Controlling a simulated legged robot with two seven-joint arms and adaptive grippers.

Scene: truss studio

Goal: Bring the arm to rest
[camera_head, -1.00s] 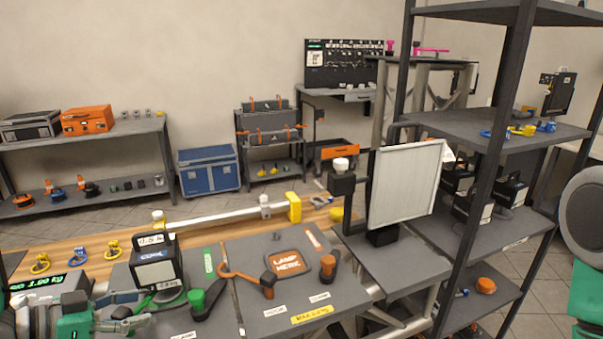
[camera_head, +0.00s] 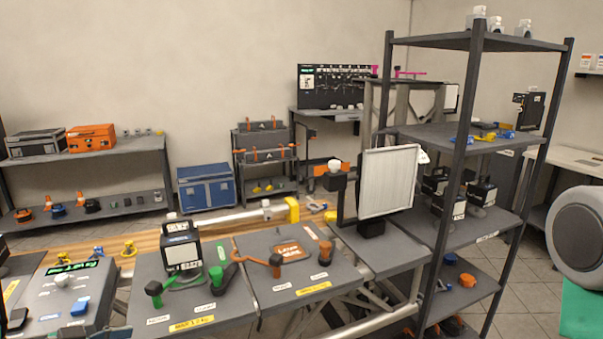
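Neither of my grippers shows in the head view. Only a rounded grey and green part of my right arm stands at the right edge, with its gripper out of view. My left arm is out of view. On the workbench (camera_head: 330,282) in front of me, a black lamp with a white face (camera_head: 182,248) stands upright.
A dark shelf rack (camera_head: 425,41) stands close at the right, holding lamps and small parts. A white panel light (camera_head: 388,182) stands on the bench beside it. A scale with a green display (camera_head: 75,268) sits at the bench's left.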

